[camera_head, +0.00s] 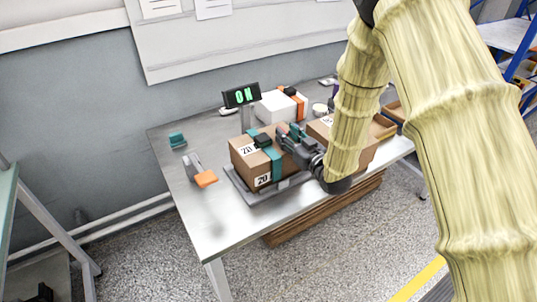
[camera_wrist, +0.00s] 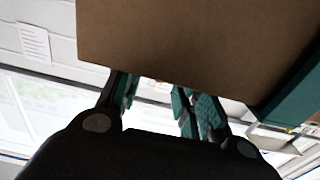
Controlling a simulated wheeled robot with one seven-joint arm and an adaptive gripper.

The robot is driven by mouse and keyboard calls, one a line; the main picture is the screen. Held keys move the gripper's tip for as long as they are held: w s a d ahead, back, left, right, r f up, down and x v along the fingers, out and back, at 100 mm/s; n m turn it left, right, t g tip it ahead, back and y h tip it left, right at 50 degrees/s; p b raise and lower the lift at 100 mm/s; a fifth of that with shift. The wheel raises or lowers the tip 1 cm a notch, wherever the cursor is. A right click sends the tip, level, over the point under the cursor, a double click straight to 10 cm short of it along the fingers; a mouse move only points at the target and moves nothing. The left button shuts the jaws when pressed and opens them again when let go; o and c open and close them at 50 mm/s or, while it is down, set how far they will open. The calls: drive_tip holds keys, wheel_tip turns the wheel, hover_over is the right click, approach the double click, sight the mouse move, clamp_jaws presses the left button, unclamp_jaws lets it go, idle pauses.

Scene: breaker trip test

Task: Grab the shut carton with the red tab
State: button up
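A white carton (camera_head: 275,108) with an orange-red band (camera_head: 300,103) and a dark knob on top stands at the back of the table; it looks shut. A brown carton (camera_head: 245,165) with a teal band (camera_head: 274,165) and "20" labels sits on a grey platform in front of it. Another brown carton (camera_head: 322,130) is partly hidden behind my arm. My gripper (camera_head: 287,133) is by the right upper side of the teal-banded carton. In the wrist view a brown carton (camera_wrist: 200,40) fills the top, beyond my gripper's parted, teal-padded fingers (camera_wrist: 156,95). Nothing shows between them.
A black display (camera_head: 241,95) reads "ON" in green behind the cartons. Open trays (camera_head: 383,127) are at the right. The table's front left is clear.

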sight(283, 129)
drive_tip(key=shift+p+x, duration=0.35)
drive_tip(key=shift+x, duration=1.3)
clamp_jaws()
